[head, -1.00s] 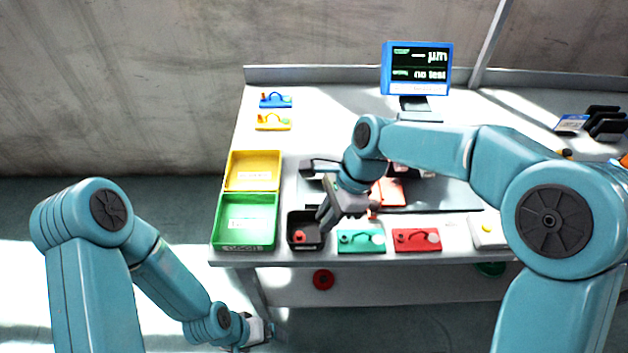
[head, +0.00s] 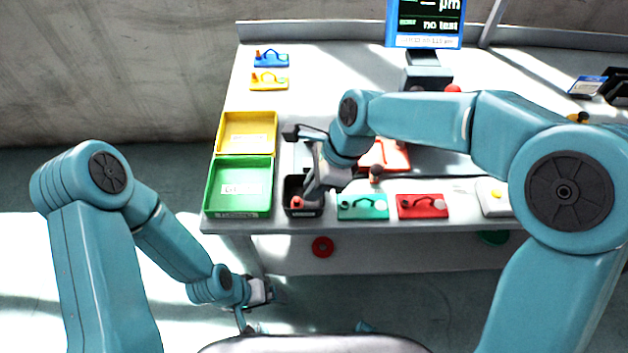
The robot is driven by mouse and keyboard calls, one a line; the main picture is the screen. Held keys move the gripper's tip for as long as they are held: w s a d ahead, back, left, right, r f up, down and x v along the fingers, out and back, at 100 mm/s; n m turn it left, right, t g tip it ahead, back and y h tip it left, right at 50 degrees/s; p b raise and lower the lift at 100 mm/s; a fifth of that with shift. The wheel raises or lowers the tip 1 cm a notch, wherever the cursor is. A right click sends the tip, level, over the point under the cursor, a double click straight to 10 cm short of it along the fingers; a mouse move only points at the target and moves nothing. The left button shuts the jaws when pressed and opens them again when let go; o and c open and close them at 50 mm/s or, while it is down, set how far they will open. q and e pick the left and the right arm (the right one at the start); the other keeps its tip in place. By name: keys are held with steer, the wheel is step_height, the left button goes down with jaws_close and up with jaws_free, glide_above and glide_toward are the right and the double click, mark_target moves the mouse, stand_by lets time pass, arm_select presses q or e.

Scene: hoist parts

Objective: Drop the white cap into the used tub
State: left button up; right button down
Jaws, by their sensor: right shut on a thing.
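A small black tub (head: 304,212) stands at the table's front edge, right of the green tray; it fits the used tub, though I can read no label on it. A small red-orange piece (head: 297,202) shows in it. My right gripper (head: 309,190) points down at the tub, its fingertips over the tub's inside or right part. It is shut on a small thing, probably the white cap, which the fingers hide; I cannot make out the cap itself. My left gripper (head: 262,291) hangs low before the table, away from the tub; its jaws are too small to judge.
A green tray (head: 240,214) and a yellow tray (head: 248,115) lie left of the tub. A green plate (head: 362,207) and a red plate (head: 422,207) lie to its right. Blue (head: 271,59) and yellow (head: 268,82) plates lie farther back. A monitor (head: 425,25) stands behind.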

steer(key=c, duration=1)
jaws_free()
steer(key=shift+c, duration=0.2)
